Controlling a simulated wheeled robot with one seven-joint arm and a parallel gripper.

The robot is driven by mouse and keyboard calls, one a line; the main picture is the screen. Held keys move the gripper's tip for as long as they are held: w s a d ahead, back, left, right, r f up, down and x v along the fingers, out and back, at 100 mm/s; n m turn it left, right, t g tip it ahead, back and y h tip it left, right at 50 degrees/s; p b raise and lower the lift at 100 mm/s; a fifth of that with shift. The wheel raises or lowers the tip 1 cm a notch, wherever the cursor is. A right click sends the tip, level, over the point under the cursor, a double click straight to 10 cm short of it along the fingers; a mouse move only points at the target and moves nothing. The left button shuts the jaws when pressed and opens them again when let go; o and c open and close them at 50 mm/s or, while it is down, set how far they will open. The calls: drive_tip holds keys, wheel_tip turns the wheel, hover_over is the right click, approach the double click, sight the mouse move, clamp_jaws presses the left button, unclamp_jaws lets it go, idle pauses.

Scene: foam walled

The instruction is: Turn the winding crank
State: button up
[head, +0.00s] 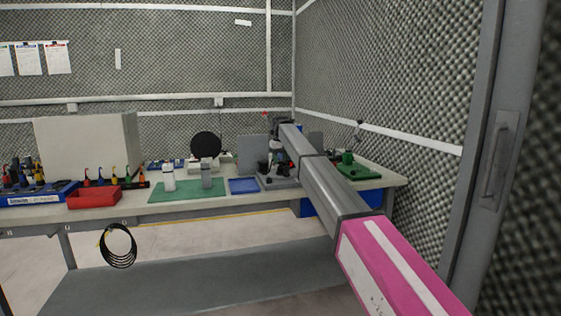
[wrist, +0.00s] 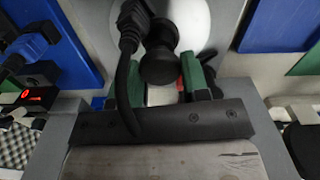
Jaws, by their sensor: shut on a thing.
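In the wrist view, the black knob (wrist: 160,66) of the winding crank stands in front of a round white disc (wrist: 188,22). My gripper (wrist: 166,84) has its two green-padded fingers on either side of the knob and is shut on it. The exact contact is partly hidden by the knob. In the head view, my arm reaches over the bench to a grey device (head: 282,182) near the back right. The crank itself cannot be made out there, as my arm covers that spot.
A black cable (wrist: 127,75) with a plug hangs close beside the knob. On the bench (head: 100,212) are a green mat (head: 185,194), a red bin (head: 94,198), a blue tray (head: 243,185) and a green item (head: 354,168). A foam wall (head: 400,85) stands close on the right.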

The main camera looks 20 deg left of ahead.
drive_tip(key=shift+m, duration=13.6)
drive_tip(key=shift+a+m, duration=0.1)
drive_tip(key=shift+m, duration=3.8)
drive_tip(key=shift+m, duration=0.6)
